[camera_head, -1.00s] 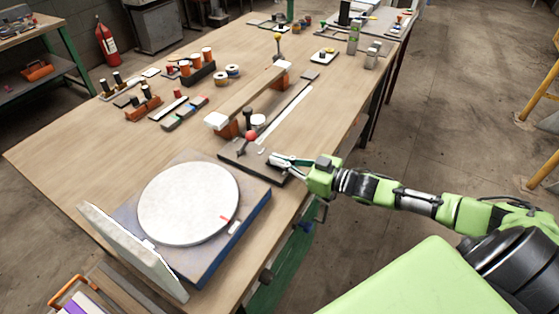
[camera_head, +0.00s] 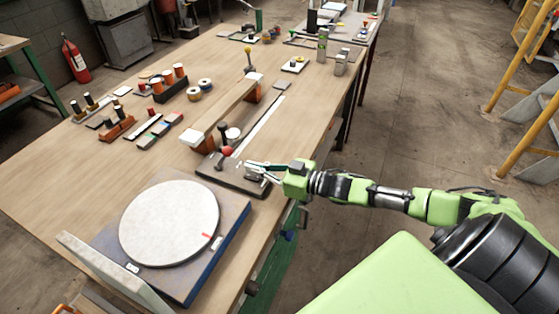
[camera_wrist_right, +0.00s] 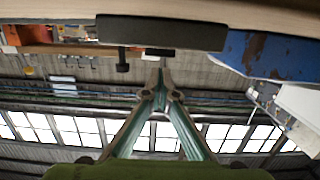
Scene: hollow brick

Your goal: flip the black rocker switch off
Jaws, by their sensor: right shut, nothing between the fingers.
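The fingers are together and empty. I cannot make out the rocker switch in the head view; the fingers cover part of the plate. The right wrist view is upside down and shows the closed fingertips (camera_wrist_right: 160,88) just apart from the dark plate edge (camera_wrist_right: 160,32), where a small black piece (camera_wrist_right: 160,52) sticks out. My left gripper is out of view.
A round white disc (camera_head: 168,222) on a blue-grey base stands in front left of the plate. A long wooden bar (camera_head: 225,108) lies behind it. Spools (camera_head: 206,85) and small blocks (camera_head: 160,130) sit farther left.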

